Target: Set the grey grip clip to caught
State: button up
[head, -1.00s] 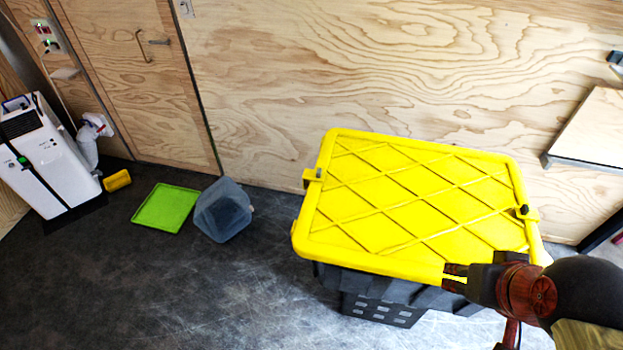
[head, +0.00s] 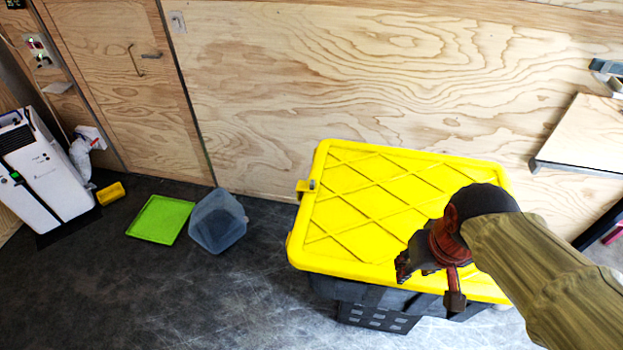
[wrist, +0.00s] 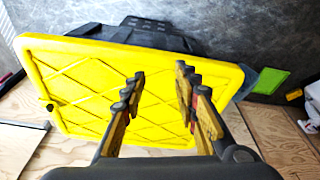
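A yellow lid (head: 375,205) covers a dark tote (head: 365,293). On its left rim in the head view sits a yellow tab with a small grey clip (head: 311,185); its setting is too small to tell. A dark clip (wrist: 49,107) shows at the left of the lid in the wrist view; in the head view my arm hides that side. My gripper (head: 408,262) is over the front right part of the lid. The wrist view shows its two fingers (wrist: 160,78) apart with nothing between them. It is away from the left clip.
A clear bin (head: 217,222), a green tray (head: 160,219) and a small yellow box (head: 110,193) are on the floor left of the tote. A white appliance (head: 45,170) stands at far left. A plywood wall (head: 300,90) is behind, and a table (head: 590,140) is at right.

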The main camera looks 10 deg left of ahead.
jog(key=shift+n+h, duration=0.5)
jog(key=shift+h, duration=0.1)
jog(key=w+a+f+p, duration=0.1)
jog(key=w+a+f, duration=0.3)
jog(key=w+a, duration=0.3)
jog(key=w+a+f+p, duration=0.1)
jog(key=w+a+f, duration=0.4)
jog(key=w+a, duration=0.3)
jog(key=w+a+f+p, duration=0.1)
jog(key=w+a+f, duration=0.3)
jog(key=w+a, duration=0.4)
jog(key=shift+w+a+f, duration=0.15)
jog(key=shift+w+f, duration=0.1)
jog(key=shift+f, duration=0.1)
jog(key=w+a, duration=0.2)
jog(key=shift+w+f+m+p, duration=0.3)
jog(key=shift+w+f, duration=0.05)
jog(key=shift+f, duration=0.05)
jog(key=m+t, duration=0.2)
send_near(312, 182)
jog(key=f, duration=0.1)
jog(key=shift+m+y, duration=0.4)
jog(key=shift+m, duration=0.1)
jog(key=shift+d+b+x, duration=0.2)
jog(key=shift+b+x, duration=0.3)
jog(key=shift+x, duration=1.45)
jog(key=shift+d+b+x, duration=0.2)
jog(key=shift+b+x, duration=0.3)
jog(key=shift+x, duration=1.45)
jog(key=shift+w, duration=0.15)
